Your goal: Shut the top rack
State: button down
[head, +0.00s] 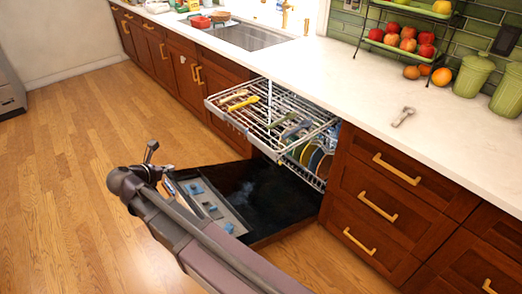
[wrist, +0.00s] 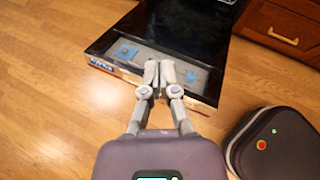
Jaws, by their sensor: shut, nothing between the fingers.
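The top rack (head: 228,119) is a white wire rack pulled well out of the dishwasher under the counter, over the open door, in the head view. It holds a yellow utensil (head: 243,103) and several other utensils. My gripper shows in the wrist view (wrist: 158,68) with its two grey fingers together, shut and empty. It is near the outer end of the lowered door (head: 265,195), apart from the rack and on its room side. In the head view my arm partly hides the gripper. The rack is not in the wrist view.
The dark door lies open and low; its inner panel with blue parts shows in the wrist view (wrist: 150,58). Colored plates (head: 316,160) stand in a lower rack. Drawers (head: 385,205) flank the bay at right. Wooden floor (head: 70,150) is clear at left.

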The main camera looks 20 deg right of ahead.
jog(key=d+m+g+p, duration=0.3)
jog(key=d+m+g, duration=0.2)
jog(key=d, duration=1.8)
jog(key=shift+w+r+h+p, duration=0.3)
jog(key=shift+w+r+h, duration=0.05)
jog(key=shift+r+h, duration=0.05)
jog(key=shift+f, duration=0.1)
jog(key=d+r+b+x, duration=0.2)
jog(key=b+x, duration=0.5)
jog(key=x, duration=0.5)
jog(key=shift+w+d+f, duration=0.15)
jog(key=shift+w+d, duration=0.05)
jog(key=shift+w, duration=0.25)
